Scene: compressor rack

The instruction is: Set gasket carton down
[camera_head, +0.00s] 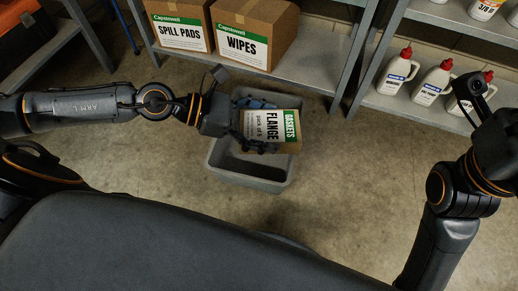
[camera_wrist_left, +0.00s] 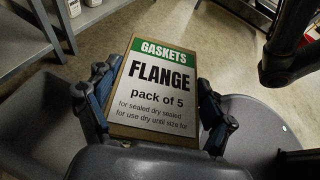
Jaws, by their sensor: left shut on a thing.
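The gasket carton (camera_head: 271,130) is a small cardboard box with a green and white label reading "GASKETS FLANGE pack of 5". My left gripper (camera_head: 256,126) is shut on it. In the left wrist view the carton (camera_wrist_left: 155,88) sits between the two dark fingers of my left gripper (camera_wrist_left: 158,110), label facing the camera. In the head view the carton is over the grey bin (camera_head: 249,184) on the floor and hides part of it. I cannot tell how high it is above the bin. My right arm shows at the right edge, but its fingers are not visible.
Cartons marked "SPILL PADS" (camera_head: 180,33) and "WIPES" (camera_head: 242,48) stand on a metal shelf (camera_head: 305,72) behind the bin. White bottles with red caps (camera_head: 432,83) stand on the right shelf. The concrete floor (camera_head: 345,165) right of the bin is clear.

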